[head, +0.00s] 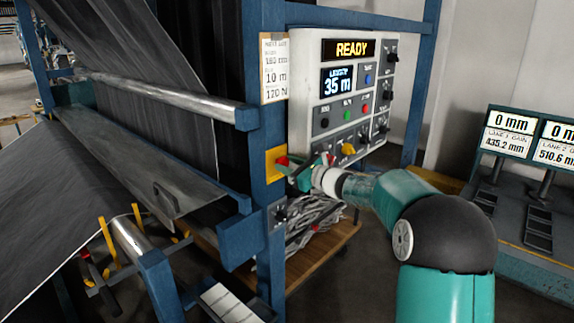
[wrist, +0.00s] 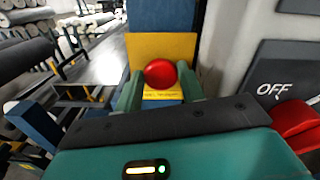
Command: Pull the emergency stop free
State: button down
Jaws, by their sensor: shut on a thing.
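The emergency stop is a red round button (wrist: 160,73) on a yellow plate (wrist: 160,46). In the head view the red button (head: 283,161) shows at the left end of my gripper, on its yellow plate (head: 271,163) fixed to a blue post. My gripper (wrist: 160,82) has a green finger on each side of the button and is shut on it. In the head view my gripper (head: 297,170) reaches in from the right, partly covering the button. Whether the button is pushed in or out cannot be told.
A control panel (head: 308,100) reading READY and 35 m stands just above my gripper. A dark switch panel marked OFF (wrist: 275,75) is close on the right in the wrist view. A grey cloth machine (head: 150,150) fills the left. A wooden cart (head: 320,245) stands below.

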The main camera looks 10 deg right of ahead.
jog(key=shift+s+d, duration=0.35)
jog(key=shift+s, duration=0.05)
jog(key=c, duration=1.2)
grip_release()
jog(key=shift+f, duration=0.1)
jog(key=shift+o, duration=0.3)
jog(key=shift+s, duration=0.15)
jog(key=shift+w, duration=0.2)
jog(key=v, duration=1.3)
jog(key=shift+s+d, duration=0.2)
jog(key=shift+s, duration=0.15)
jog(key=shift+a, duration=0.1)
